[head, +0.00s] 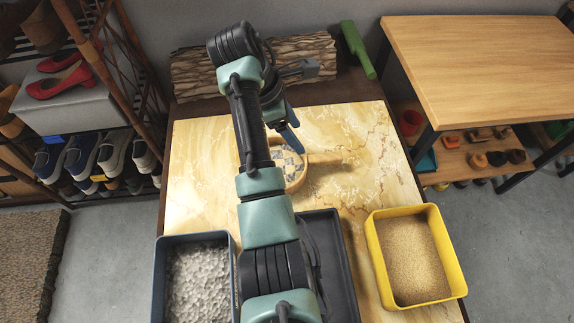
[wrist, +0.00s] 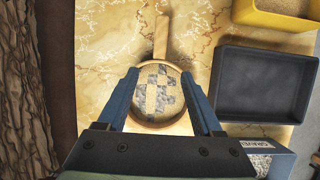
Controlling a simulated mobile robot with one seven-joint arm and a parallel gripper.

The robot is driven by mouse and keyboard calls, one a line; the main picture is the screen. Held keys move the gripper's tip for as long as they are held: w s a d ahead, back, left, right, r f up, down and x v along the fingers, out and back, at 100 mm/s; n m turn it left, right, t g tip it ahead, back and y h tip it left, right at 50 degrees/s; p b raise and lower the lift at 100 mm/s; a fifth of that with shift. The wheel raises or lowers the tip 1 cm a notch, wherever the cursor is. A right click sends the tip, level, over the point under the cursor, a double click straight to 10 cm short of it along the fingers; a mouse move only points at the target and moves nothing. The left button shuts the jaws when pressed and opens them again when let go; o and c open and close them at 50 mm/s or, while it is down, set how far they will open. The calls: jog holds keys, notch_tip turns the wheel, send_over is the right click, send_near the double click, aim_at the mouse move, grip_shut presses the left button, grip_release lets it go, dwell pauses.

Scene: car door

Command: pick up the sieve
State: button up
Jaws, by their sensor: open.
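The sieve (wrist: 157,92) is a round wooden frame with a checked mesh face and a straight wooden handle. It lies on the marble-patterned board (head: 365,130); in the head view its handle (head: 328,159) points right, and my arm partly hides its round part. In the wrist view the handle points up, away from my gripper. My gripper (wrist: 159,74) is open and empty, its two blue fingers to either side of the round frame in the picture. In the head view my gripper (head: 290,140) is over the sieve's far side; its exact height is unclear.
A yellow bin of sand-like grains (head: 456,272) stands front right. A dark empty tray (head: 345,280) and a blue-grey bin of grey gravel (head: 160,270) are at the front, partly behind my arm. A log (head: 190,75) and a green object (head: 357,50) lie at the back.

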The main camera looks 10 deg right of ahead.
aim_at(312, 157)
jog(key=b+x, duration=0.2)
jog(key=x, duration=1)
jog(key=shift+d+f, duration=0.15)
jog(key=shift+f, duration=0.25)
grip_shut()
jog(key=shift+w+r, duration=0.1)
dwell(0.7)
